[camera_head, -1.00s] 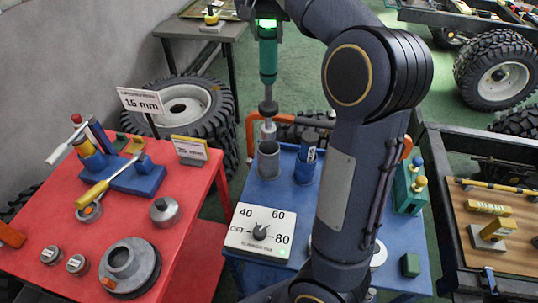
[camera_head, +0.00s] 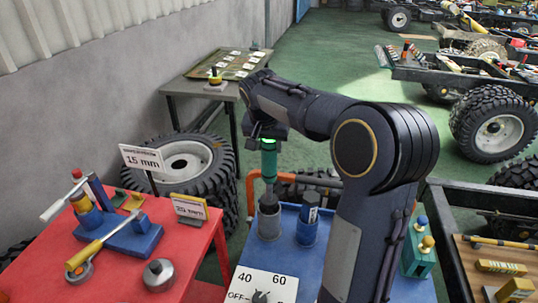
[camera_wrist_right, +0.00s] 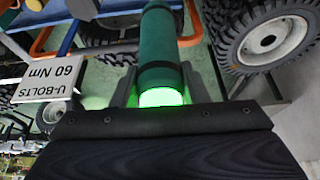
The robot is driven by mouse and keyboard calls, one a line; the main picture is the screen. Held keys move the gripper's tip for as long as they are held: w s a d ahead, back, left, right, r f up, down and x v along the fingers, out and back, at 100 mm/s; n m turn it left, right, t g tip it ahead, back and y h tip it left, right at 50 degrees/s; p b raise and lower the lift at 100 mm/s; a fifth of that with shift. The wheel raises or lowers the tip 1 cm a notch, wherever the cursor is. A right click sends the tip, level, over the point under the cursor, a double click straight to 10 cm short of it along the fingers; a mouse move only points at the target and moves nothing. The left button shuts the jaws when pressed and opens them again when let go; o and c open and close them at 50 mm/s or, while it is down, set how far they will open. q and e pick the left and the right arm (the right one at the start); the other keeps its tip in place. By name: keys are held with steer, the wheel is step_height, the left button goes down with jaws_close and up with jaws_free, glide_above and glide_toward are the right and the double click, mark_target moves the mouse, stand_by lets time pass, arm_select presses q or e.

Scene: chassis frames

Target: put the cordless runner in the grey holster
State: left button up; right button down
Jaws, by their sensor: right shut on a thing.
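The cordless runner (camera_head: 268,162) is a green upright cylinder with a dark lower part; a green light glows at its top. My right gripper (camera_head: 267,141) is shut on its upper end, and the runner also shows between the fingers in the right wrist view (camera_wrist_right: 160,50). The grey holster (camera_head: 269,225) is a grey cup on the blue table, directly under the runner. The runner's lower end reaches the holster mouth and its tip is hidden, seemingly inside the cup. My left gripper is not in view.
A blue holster (camera_head: 307,232) with a dark cylinder stands close to the right of the grey one. A dial panel (camera_head: 262,284) lies in front. An orange pipe (camera_head: 250,195) runs behind. The red table (camera_head: 190,240) with tools is at left.

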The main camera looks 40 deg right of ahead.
mark_target(269, 155)
steer(key=shift+f, duration=1.7)
steer(key=shift+f, duration=0.15)
steer(key=c, duration=0.8)
jaws_free()
steer(key=shift+s, duration=0.1)
steer(key=shift+c, duration=0.2)
steer(key=v, duration=1.2)
steer(key=s+a+f+n+t+y, duration=0.1)
steer(key=s+a+f+n+y, duration=0.1)
steer(key=s, duration=0.5)
steer(key=s+a+f+n+t+y, duration=0.1)
steer(key=s+a+f+n+y, duration=0.2)
steer(key=s+a+f, duration=0.4)
steer(key=s+a+f+n+y, duration=0.2)
steer(key=s+a+f, duration=0.3)
steer(key=s+a, duration=0.3)
steer(key=shift+s+a+n+t+b, duration=0.2)
steer(key=shift+s+n+t+b, duration=0.2)
steer(key=shift+s+n, duration=0.3)
